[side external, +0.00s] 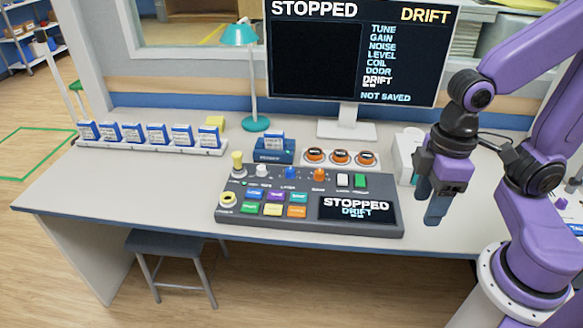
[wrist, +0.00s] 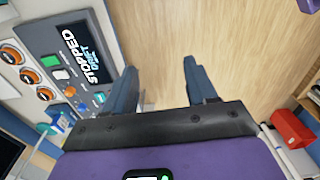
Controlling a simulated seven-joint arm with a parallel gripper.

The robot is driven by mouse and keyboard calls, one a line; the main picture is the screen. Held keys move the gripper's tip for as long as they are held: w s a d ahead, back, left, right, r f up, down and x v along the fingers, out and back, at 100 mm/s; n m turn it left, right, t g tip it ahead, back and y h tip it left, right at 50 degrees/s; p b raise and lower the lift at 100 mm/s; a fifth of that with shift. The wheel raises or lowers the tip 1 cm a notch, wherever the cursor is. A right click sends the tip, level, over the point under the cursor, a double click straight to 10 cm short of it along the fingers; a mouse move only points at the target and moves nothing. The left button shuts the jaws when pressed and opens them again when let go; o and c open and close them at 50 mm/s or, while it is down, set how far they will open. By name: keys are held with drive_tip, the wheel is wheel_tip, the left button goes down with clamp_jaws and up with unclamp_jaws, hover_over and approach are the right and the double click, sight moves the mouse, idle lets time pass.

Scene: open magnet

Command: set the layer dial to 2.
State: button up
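The grey control console (side external: 225,212) lies on the desk with a row of knobs along its back. The blue knob (side external: 290,173) there has a small label below it that appears to read LAYER; its setting is too small to read. My gripper (side external: 431,205) hangs to the right of the console, above the desk's front right part, apart from everything. In the wrist view my gripper (wrist: 160,75) has its two fingers spread with nothing between them. The console (wrist: 45,22) shows at upper left there, and its screen (wrist: 85,52) reads STOPPED and DRIFT.
An orange knob (side external: 319,175) and a white knob (side external: 262,171) flank the blue one. Coloured buttons (side external: 273,196) lie in front. Three orange-ringed dials (side external: 340,157) and a blue cartridge holder (side external: 273,155) stand behind. A monitor (side external: 352,50) and teal lamp (side external: 255,124) are at the back.

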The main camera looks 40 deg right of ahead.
drive_tip(key=w+a+m+y, duration=0.1)
drive_tip(key=w+a+m, duration=0.3)
drive_tip(key=w+m, duration=0.75)
drive_tip(key=m+t+y, duration=0.2)
drive_tip(key=m+t, duration=0.1)
drive_tip(key=m, duration=2.2)
hover_over(290, 169)
drive_tip(key=s+d, duration=0.5)
wheel_tip(290, 169, down, 8)
drive_tip(key=x, duration=1.6)
drive_tip(key=shift+w+d+f, duration=0.1)
drive_tip(key=shift+w+f, duration=0.05)
drive_tip(key=shift+f, duration=0.25)
drive_tip(key=c, duration=1.1)
